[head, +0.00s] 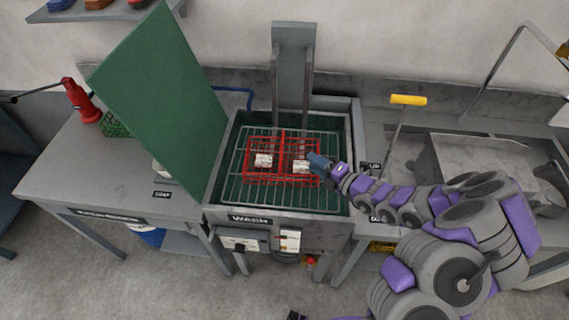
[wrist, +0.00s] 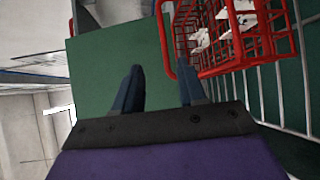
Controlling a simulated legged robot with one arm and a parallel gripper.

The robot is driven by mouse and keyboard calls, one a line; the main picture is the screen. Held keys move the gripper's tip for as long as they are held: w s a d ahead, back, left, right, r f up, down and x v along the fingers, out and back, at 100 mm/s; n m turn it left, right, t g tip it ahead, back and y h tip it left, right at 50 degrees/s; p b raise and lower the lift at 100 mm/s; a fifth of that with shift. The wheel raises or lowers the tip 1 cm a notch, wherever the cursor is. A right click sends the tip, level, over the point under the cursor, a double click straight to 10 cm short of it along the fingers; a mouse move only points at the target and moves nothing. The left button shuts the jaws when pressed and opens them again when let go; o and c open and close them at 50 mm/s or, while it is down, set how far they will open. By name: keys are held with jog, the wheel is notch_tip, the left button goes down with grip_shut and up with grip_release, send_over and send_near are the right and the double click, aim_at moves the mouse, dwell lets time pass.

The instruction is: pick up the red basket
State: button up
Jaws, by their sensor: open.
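The red basket (head: 283,178) is a wire basket with white items inside. It sits on a metal rack in the open green-lined wash station, in the middle of the head view. My gripper (head: 312,160) reaches in from the right to the basket's right end. In the wrist view the basket (wrist: 232,50) is at the upper right, with a red handle loop hanging close to the right finger. My gripper (wrist: 160,88) is open, its two dark fingers apart with nothing held between them. I cannot tell whether the right finger touches the handle.
The raised green lid (head: 160,95) stands left of the basket. A wire rack (head: 240,190) lies under it. A grey column (head: 292,60) rises behind. A yellow-handled lever (head: 408,100) stands to the right. A red bottle (head: 80,102) is on the left bench.

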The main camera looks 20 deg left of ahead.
jog(key=b, duration=0.2)
send_near(282, 145)
jog(key=r+x, duration=0.1)
jog(key=x, duration=0.4)
jog(key=a+f, duration=0.1)
jog(key=w+a, duration=0.1)
jog(key=a+f+b, duration=0.1)
jog(key=shift+w+a+f, duration=0.25)
jog(key=shift+a+f, duration=0.1)
jog(key=shift+a, duration=0.05)
jog(key=shift+w+a, duration=0.15)
jog(key=shift+a, duration=0.3)
jog(key=shift+d+r, duration=0.1)
jog(key=shift+d, duration=0.1)
jog(key=c, duration=0.3)
grip_shut()
